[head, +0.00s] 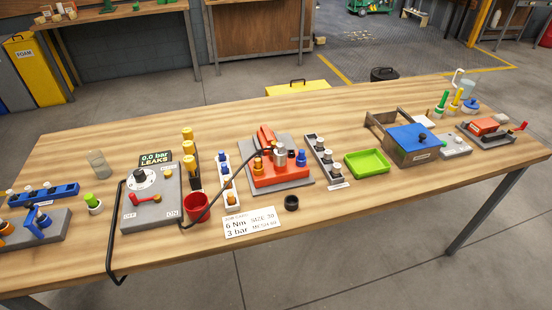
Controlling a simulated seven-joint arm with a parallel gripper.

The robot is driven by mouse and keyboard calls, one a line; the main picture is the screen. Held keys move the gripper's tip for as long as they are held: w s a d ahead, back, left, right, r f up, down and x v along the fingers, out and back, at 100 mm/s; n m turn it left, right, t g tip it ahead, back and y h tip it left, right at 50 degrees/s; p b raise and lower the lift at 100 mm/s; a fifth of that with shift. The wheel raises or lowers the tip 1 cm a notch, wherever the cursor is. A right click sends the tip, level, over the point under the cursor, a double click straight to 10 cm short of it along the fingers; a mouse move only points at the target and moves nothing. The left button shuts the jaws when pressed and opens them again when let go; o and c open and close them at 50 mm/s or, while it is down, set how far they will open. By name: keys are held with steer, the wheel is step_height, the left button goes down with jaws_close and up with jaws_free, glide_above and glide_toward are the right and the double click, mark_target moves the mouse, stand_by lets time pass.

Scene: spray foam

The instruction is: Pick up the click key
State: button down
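I cannot tell for sure which thing is the click key. Upright tools with a green handle (441,100) and a yellow handle (455,99) stand at the far right of the bench, beside a blue round piece (471,105). A small green-topped piece (93,203) stands at the left. A white card (251,223) reading 6 Nm and 3 bar lies near the front edge. My gripper is not in view.
A grey test unit (150,212) with a dial, a red block fixture (281,172), a green tray (367,163) and a blue-topped box (409,142) fill the wooden bench (330,215). A black hose (110,235) hangs over the front edge. Bare wood lies along the front right.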

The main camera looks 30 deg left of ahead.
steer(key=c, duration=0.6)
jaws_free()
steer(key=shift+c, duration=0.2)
